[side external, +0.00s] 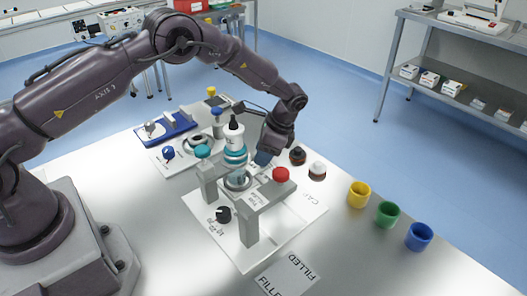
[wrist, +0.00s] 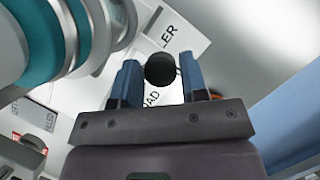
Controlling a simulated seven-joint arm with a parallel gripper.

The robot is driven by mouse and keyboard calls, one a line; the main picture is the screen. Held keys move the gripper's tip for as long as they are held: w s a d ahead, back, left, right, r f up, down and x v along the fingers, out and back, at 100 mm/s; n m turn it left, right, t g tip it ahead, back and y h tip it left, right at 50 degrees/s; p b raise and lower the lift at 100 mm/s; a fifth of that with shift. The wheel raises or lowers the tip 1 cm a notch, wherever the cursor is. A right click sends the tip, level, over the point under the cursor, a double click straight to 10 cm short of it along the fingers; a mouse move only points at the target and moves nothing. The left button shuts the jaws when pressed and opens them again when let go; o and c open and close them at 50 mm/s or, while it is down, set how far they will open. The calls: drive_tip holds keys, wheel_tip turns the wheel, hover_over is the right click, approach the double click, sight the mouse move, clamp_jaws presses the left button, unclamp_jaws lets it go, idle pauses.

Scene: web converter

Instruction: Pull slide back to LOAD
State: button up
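My gripper (side external: 264,158) reaches down behind the filler stand (side external: 248,225), beside the white-and-teal bottle (side external: 234,140). In the wrist view my gripper (wrist: 160,80) has its two blue fingers apart, on either side of a round black knob (wrist: 160,69). Narrow gaps show between the knob and the fingers; I cannot tell whether either touches it. The knob may belong to the slide, whose body I cannot make out. The gripper's fingertips are mostly hidden in the side view.
Teal rings (wrist: 50,45) fill the wrist view's upper left. Yellow (side external: 358,194), green (side external: 387,214) and blue (side external: 419,237) cups stand at right.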

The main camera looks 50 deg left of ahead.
clamp_jaws()
drive_tip(key=d, duration=0.7)
drive_tip(key=shift+d, duration=0.35)
drive_tip(key=shift+o, duration=2.2)
unclamp_jaws()
drive_tip(key=v, duration=1.3)
